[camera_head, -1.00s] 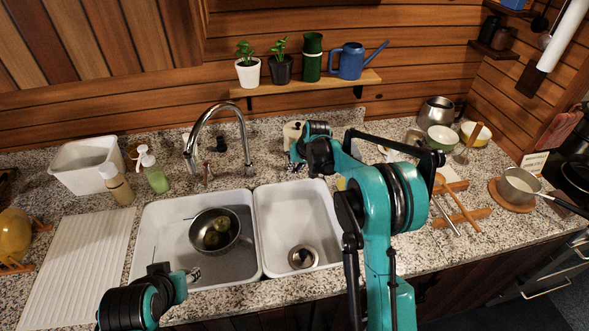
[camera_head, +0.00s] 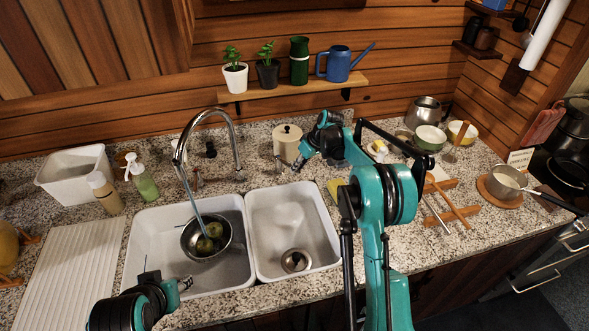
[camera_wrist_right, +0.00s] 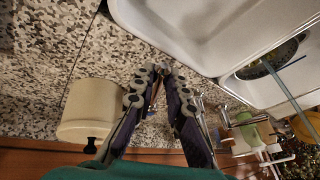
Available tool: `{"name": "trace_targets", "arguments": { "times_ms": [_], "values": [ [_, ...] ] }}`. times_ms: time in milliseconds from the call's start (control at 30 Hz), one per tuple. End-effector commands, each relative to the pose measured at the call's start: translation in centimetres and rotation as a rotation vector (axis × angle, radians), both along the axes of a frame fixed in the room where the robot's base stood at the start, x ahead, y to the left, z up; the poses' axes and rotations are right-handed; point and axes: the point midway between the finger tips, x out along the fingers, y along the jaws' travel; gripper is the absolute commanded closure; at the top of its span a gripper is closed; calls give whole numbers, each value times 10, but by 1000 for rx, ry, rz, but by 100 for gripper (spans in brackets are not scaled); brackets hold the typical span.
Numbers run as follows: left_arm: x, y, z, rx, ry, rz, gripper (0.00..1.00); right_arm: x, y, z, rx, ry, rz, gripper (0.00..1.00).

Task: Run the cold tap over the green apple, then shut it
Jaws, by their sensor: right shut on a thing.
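A stream of water (camera_head: 193,197) runs from the left end of the arched metal spout (camera_head: 215,113) into a round metal vessel (camera_head: 228,228) in the left basin. Two greenish apples lie in the vessel; one green apple (camera_head: 214,230) is near the stream. My right gripper (camera_head: 297,166) is at the counter behind the right basin, right of the spout. In the right wrist view its fingers (camera_wrist_right: 160,76) are closed together on what appears to be the cold tap handle, mostly hidden by them. My left gripper (camera_head: 186,284) is over the left basin's front; its jaw opening is unclear.
A cream canister (camera_head: 287,145) stands close behind my right gripper. Soap bottles (camera_head: 143,180) and a white tub (camera_head: 75,175) stand left of the spout. The right basin (camera_head: 290,220) is empty. Bowls and a pot are farther right.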

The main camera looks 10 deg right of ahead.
Motion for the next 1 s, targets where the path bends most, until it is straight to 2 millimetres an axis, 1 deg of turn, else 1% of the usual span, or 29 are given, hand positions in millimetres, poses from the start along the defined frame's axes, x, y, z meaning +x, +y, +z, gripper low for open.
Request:
{"name": "trace_targets", "arguments": {
  "times_ms": [200, 533, 567, 600, 633, 900, 1000],
  "values": [
    [0, 0, 1, 0, 0, 0, 58, 2, -3, 0, 0, 0, 32, 100],
    [0, 0, 0, 0, 0, 0, 58, 2, -3, 0, 0, -1, 34, 100],
    [0, 0, 0, 0, 0, 0, 58, 2, -3, 0, 0, -1, 34, 85],
    [0, 0, 0, 0, 0, 0, 58, 2, -3, 0, 0, -1, 34, 74],
    [0, 0, 0, 0, 0, 0, 58, 2, -3, 0, 0, -1, 33, 66],
    [0, 0, 0, 0, 0, 0, 58, 2, -3, 0, 0, -1, 33, 66],
    [0, 0, 0, 0, 0, 0, 58, 1, -4, 4, 0, -1, 33, 66]
  ]
}}
